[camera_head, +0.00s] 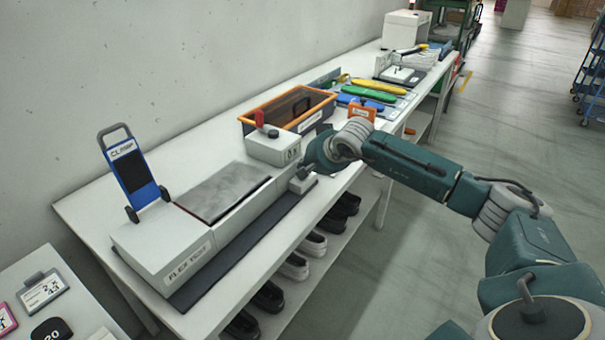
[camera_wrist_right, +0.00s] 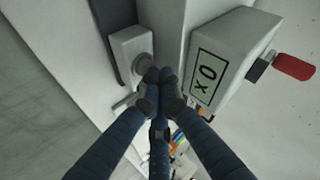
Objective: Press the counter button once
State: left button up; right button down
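The flex tester (camera_head: 185,245) stands on the white bench, with a dark pad on top. At its far end is a counter box (camera_head: 272,148) with a red-tipped lever. In the right wrist view the counter display (camera_wrist_right: 207,83) reads "x0". A small light block (camera_head: 302,183) sits in front of the counter box; in the wrist view it carries a round grey button (camera_wrist_right: 143,62). My right gripper (camera_wrist_right: 162,75) has its fingertips together, empty, right beside the button and partly over its edge. I cannot tell whether they touch it. My left gripper is not in view.
An orange-rimmed bin (camera_head: 290,105) stands behind the counter box. A blue clamp (camera_head: 132,168) stands at the near end of the tester. Coloured tools (camera_head: 370,92) lie farther along the bench.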

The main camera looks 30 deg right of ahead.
jog(key=shift+r, duration=0.55)
jog(key=shift+r+p, duration=1.5)
jog(key=shift+r, duration=1.05)
jog(key=shift+f, duration=0.1)
